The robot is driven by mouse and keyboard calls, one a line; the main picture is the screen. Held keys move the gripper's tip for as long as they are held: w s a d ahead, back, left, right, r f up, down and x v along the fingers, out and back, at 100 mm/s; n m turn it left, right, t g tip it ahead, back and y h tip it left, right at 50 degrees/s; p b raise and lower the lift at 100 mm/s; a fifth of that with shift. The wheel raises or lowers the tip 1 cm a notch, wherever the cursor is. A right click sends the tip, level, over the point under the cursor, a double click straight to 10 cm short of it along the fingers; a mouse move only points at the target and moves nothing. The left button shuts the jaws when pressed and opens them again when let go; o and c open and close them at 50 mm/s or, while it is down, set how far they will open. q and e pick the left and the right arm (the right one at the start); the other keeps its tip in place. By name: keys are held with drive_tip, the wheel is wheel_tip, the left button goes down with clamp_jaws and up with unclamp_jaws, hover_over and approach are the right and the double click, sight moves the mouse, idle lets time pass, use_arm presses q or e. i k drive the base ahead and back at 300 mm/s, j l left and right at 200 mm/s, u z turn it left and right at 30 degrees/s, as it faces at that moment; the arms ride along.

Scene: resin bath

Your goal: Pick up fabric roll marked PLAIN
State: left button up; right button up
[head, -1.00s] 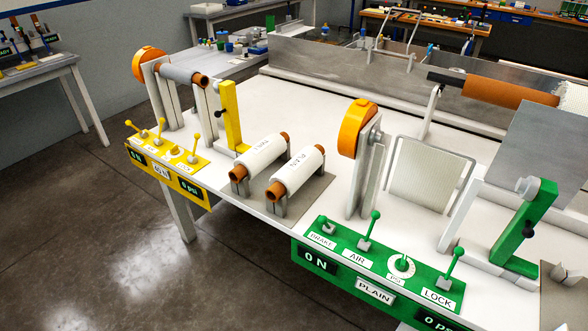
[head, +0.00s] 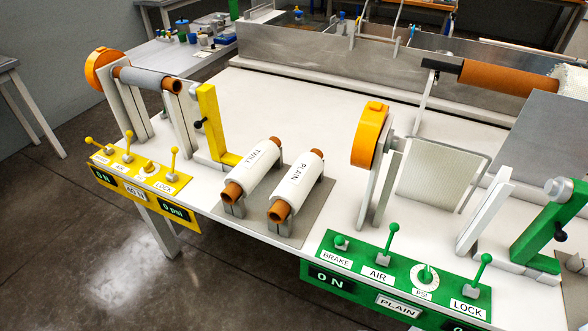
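The fabric roll marked PLAIN (head: 299,184) is a white roll on a brown core. It lies in a cradle on a grey plate (head: 318,211) on the white table. Its label faces up, and its brown core end points toward the front. A similar roll marked TWILL (head: 252,170) lies just left of it in its own cradle. Neither of my grippers shows in the head view, and nothing touches the PLAIN roll.
A yellow control panel (head: 137,187) and an orange-capped stand (head: 101,68) are at the left. A green panel (head: 400,276) labelled PLAIN and an orange-capped stand (head: 370,134) are at the right. The white tabletop (head: 290,105) behind the rolls is clear.

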sight(290, 194)
drive_tip(key=u, duration=0.15)
drive_tip(key=i+j+z, duration=0.15)
drive_tip(key=j, duration=0.2)
drive_tip(key=k+j+z, duration=0.1)
drive_tip(key=z, duration=0.4)
drive_tip(key=k+j+z, duration=0.15)
drive_tip(key=z, duration=0.3)
drive_tip(key=k+j+z, duration=0.15)
drive_tip(key=z, duration=0.35)
